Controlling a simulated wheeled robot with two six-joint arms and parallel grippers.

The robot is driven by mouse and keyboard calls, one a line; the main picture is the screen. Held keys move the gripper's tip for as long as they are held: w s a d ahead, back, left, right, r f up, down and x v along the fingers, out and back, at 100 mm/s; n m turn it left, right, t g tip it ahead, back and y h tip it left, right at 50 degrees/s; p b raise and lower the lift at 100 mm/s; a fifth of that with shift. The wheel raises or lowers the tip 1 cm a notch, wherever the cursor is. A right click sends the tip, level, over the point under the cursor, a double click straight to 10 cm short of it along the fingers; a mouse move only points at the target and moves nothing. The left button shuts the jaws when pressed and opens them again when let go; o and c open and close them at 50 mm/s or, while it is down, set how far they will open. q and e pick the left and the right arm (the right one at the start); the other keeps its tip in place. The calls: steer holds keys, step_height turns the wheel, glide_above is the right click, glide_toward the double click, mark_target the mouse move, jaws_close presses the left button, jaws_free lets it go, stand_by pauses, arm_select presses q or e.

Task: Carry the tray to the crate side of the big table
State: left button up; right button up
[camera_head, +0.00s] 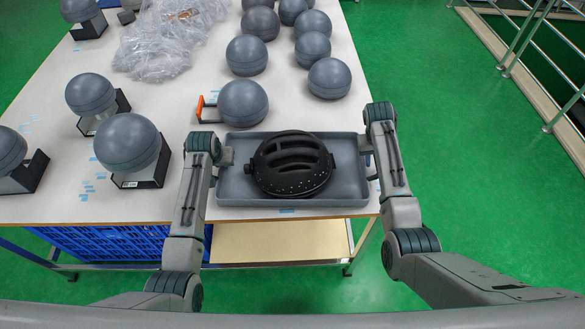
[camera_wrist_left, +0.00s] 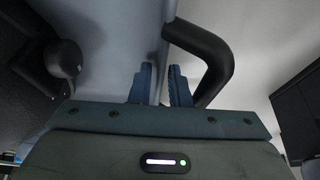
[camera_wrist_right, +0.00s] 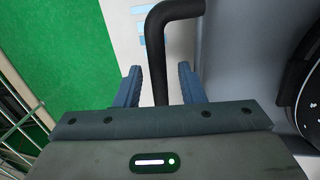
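The shallow grey-blue tray (camera_head: 345,184) lies on the big table (camera_head: 80,206) at its near right corner. A black slotted round object (camera_head: 291,165) sits in it. My right gripper (camera_head: 374,142) is at the tray's right side. In the right wrist view, its fingers (camera_wrist_right: 160,85) are spread, with the black handle (camera_wrist_right: 158,60) between them and gaps showing. My left gripper (camera_head: 216,152) is at the left side. In the left wrist view, its fingers (camera_wrist_left: 160,85) straddle the tray wall, the left handle (camera_wrist_left: 212,58) beside them. Whether they grip is unclear.
Grey balls, one (camera_head: 242,103) just behind the tray, and several on black stands (camera_head: 145,169) crowd the table. Plastic wrap (camera_head: 160,45) lies farther back. A blue crate (camera_head: 120,243) is under the near edge. Green floor (camera_head: 455,140) to the right is clear up to a railing (camera_head: 525,40).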

arm_select(q)
jaws_close()
arm_select(e)
steer(key=c, duration=0.5)
jaws_close()
arm_select(q)
steer(key=shift+r, duration=0.15)
arm_select(e)
steer(key=shift+w+r, duration=0.1)
steer(key=shift+r, duration=0.1)
